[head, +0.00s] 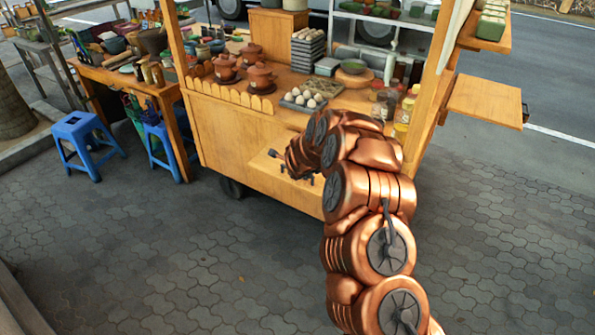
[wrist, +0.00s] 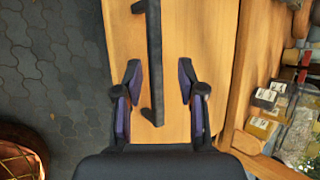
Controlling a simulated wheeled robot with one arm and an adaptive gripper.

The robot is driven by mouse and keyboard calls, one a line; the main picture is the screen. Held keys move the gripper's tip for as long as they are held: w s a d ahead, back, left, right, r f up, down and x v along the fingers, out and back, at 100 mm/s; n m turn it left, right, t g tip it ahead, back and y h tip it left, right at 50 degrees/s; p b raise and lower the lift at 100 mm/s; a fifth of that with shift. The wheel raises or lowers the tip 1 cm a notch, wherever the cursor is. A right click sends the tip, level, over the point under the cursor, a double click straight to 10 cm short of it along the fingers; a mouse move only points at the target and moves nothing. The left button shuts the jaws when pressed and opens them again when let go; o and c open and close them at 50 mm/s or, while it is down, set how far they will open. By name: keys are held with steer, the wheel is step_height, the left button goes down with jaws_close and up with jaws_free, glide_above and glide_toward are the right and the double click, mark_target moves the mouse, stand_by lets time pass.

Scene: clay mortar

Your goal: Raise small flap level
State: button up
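A pale wooden panel (head: 285,191), which looks like the small flap, is at the front of the food cart, partly hidden by my arm. The panel (wrist: 202,40) fills the middle of the wrist view and carries a long black bar handle (wrist: 154,60). My gripper (wrist: 160,80) is open, with one finger on each side of the handle's lower part. Gaps show between both fingers and the handle. In the head view my gripper (head: 290,169) is small and partly hidden at the panel. I cannot tell the panel's exact tilt.
A second wooden flap (head: 485,101) sticks out level at the cart's right side. Clay pots (head: 261,78), a tray of eggs (head: 302,100) and jars (head: 407,106) stand on the counter. Blue stools (head: 84,140) are at left. The paving (head: 200,260) in front is clear.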

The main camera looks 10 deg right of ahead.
steer(key=v, duration=1)
stand_by(0.5)
steer(key=shift+a+r, duration=0.1)
steer(key=s+a+r+n+y, duration=0.3)
steer(key=a+r+n, duration=0.1)
steer(key=a+r, duration=0.2)
steer(key=s+a+r+n+y, duration=0.3)
steer(key=a+r+n, duration=0.2)
steer(key=a+r, duration=0.1)
steer(key=s+a+r+n+g+y, duration=0.1)
steer(key=s+a+r+n, duration=0.15)
steer(key=s, duration=0.35)
steer(key=s+a+r+n+g+y, duration=0.1)
steer(key=s+a+r+n, duration=0.1)
steer(key=s+n, duration=0.25)
steer(key=s+d+n+g+h, duration=0.2)
steer(key=s+d, duration=0.3)
steer(key=s, duration=0.7)
steer(key=s+d+f+n+g+h, duration=0.1)
steer(key=s+d+n+g+h, duration=0.1)
steer(key=s, duration=1)
steer(key=s+d+f+n+g+h, duration=0.1)
steer(key=s+d+n+g, duration=0.3)
steer(key=s+d, duration=0.5)
steer(key=s+n+h, duration=0.1)
steer(key=s, duration=0.2)
steer(key=shift+f, duration=0.2)
